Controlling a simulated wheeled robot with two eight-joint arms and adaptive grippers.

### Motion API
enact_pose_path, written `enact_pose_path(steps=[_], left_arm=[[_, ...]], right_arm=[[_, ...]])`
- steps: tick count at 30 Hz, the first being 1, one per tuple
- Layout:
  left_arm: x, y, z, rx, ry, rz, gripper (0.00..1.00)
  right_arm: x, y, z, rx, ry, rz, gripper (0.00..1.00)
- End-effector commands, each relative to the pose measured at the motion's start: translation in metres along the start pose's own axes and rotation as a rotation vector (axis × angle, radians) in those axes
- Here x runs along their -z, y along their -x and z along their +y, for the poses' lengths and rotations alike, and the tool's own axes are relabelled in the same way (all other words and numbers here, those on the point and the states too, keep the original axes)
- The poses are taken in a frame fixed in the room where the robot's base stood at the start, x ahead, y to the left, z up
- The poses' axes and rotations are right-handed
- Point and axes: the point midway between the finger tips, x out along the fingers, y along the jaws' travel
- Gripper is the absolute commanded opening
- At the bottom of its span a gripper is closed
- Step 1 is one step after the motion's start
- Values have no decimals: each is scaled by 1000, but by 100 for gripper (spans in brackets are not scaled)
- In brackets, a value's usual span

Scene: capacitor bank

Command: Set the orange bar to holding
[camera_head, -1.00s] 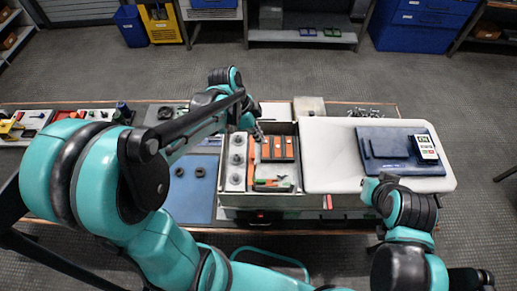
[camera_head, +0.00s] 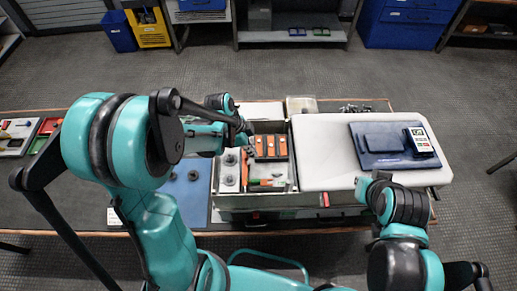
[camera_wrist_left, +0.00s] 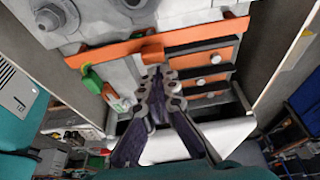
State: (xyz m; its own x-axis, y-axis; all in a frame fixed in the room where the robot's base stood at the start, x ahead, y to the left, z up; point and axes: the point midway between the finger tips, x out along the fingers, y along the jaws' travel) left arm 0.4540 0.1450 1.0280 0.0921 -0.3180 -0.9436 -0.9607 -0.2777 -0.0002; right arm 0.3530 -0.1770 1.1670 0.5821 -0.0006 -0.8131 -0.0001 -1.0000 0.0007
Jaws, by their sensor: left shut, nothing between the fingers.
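The orange bar (camera_wrist_left: 205,36) runs across the left wrist view, with a blocky orange tab (camera_wrist_left: 152,52) near its middle. In the head view the bar (camera_head: 244,168) is a thin strip inside the open grey cabinet (camera_head: 225,203), between grey round posts and orange-fronted units. My left gripper (camera_wrist_left: 161,74) is shut and empty, its fingertips right by the tab; I cannot tell whether they touch it. In the head view the left gripper (camera_head: 246,128) is at the cabinet's far edge, partly hidden by its arm. My right arm is over the white top's right side; its gripper cannot be made out.
Orange-fronted units (camera_head: 270,146) and a green-and-orange item (camera_head: 266,183) sit in the cabinet. A white top (camera_head: 325,150) beside it carries a blue tray (camera_head: 385,160) and a handheld meter (camera_head: 420,141). Dark round parts (camera_head: 193,175) lie on a blue mat to the left.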

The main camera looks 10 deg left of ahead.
Motion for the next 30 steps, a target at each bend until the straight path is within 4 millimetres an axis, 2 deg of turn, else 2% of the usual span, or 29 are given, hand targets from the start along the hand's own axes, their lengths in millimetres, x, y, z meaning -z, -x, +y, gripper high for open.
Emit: enact_pose_path(steps=[4,14,22,30], left_arm=[[-6,2,0,-1,-1,0,0],[-8,3,0,0,-1,0,0],[-36,12,0,1,2,-1,0],[-37,13,0,0,1,-4,0]], right_arm=[[0,0,0,0,0,0,0],[0,0,0,0,0,0,0],[-4,-5,0,0,0,0,0],[-3,-4,0,0,0,0,0]])
